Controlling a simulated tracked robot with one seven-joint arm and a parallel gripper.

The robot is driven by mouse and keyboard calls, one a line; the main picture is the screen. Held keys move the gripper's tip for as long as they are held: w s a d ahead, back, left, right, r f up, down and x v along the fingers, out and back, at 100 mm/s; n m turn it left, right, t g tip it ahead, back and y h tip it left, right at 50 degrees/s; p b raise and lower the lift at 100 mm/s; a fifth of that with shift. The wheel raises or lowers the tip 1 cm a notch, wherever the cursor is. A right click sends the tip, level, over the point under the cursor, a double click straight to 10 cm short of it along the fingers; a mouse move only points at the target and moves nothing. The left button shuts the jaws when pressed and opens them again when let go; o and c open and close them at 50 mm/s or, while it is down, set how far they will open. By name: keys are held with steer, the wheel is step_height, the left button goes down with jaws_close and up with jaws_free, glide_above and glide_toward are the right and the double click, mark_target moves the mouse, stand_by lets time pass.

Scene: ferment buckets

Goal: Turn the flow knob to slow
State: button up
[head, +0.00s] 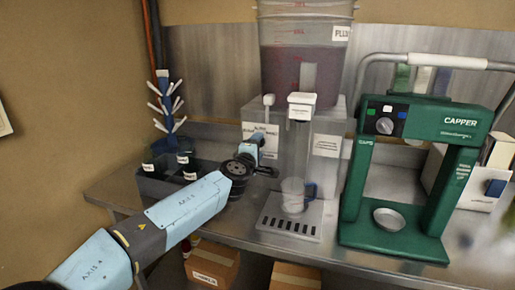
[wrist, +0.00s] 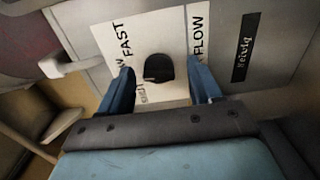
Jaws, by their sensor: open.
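The flow knob (wrist: 158,69) is small and black, on a white label (wrist: 150,28) in the wrist view. "FAST" and "FLOW" read sideways on the label; other wording is partly hidden. Which way the knob points is unclear. My gripper (wrist: 160,67) is open, its blue fingers on either side of the knob, with a gap to each. I cannot tell how far the fingertips are from the panel. In the head view my gripper (head: 258,143) is at the left front of the grey dispenser (head: 329,170); the knob is hidden there.
A white spout (head: 301,107) overhangs a clear cup (head: 292,194) on the drip tray (head: 289,228). A bucket (head: 300,60) stands on the dispenser. The green capper (head: 465,140) is at right; a dark crate (head: 160,188) with bottles is at left, behind my arm.

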steer(key=v, duration=1.3)
steer(key=shift+s, duration=0.2)
